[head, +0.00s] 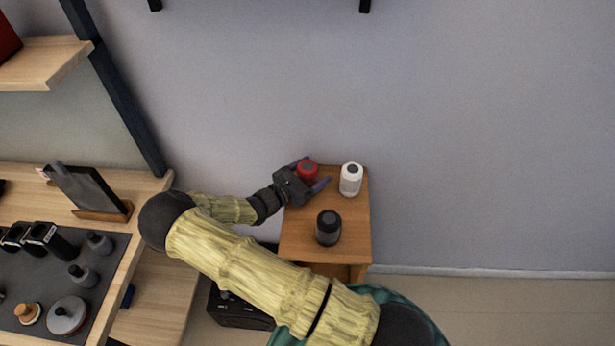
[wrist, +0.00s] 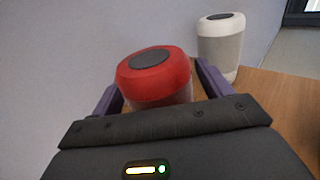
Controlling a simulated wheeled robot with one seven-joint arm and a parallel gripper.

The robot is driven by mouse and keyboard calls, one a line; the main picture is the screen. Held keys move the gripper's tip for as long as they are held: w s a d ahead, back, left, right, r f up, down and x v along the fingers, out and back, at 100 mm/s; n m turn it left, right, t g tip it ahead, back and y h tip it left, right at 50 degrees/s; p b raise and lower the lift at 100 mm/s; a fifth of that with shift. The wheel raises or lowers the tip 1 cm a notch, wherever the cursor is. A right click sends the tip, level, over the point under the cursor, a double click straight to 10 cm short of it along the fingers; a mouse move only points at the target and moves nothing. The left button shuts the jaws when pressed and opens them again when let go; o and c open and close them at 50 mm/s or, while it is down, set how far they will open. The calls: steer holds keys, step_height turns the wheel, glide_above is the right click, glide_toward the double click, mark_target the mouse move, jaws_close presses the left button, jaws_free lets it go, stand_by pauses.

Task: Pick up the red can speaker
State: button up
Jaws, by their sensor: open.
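The red can speaker (head: 308,171) stands upright at the back left of a small wooden table (head: 298,245). In the wrist view the red speaker (wrist: 155,75), with a dark round top, sits between the two purple fingers. Its lower part is hidden behind the gripper body. My gripper (head: 309,175) is open, with one finger on each side of the speaker. In the wrist view my gripper (wrist: 160,90) shows a gap at the right finger; contact on the left cannot be told.
A white can speaker (head: 350,180) stands close to the right of the red one; it also shows in the wrist view (wrist: 220,48). A black can speaker (head: 328,228) stands nearer the front. The wall (head: 450,150) is close behind. A shelf unit (head: 150,190) stands left.

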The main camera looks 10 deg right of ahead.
steer(key=shift+c, duration=0.5)
steer(key=c, duration=1.1)
steer(key=shift+c, duration=0.2)
step_height(320, 180, up, 10)
steer(key=shift+r+b, duration=0.1)
steer(key=shift+b, duration=0.35)
steer(key=shift+w+r+p, duration=0.1)
steer(key=shift+r+p, duration=0.25)
step_height(320, 180, up, 6)
steer(key=r+p, duration=0.1)
steer(key=p, duration=0.3)
step_height(320, 180, down, 8)
steer(key=b, duration=0.4)
steer(key=shift+b, duration=0.35)
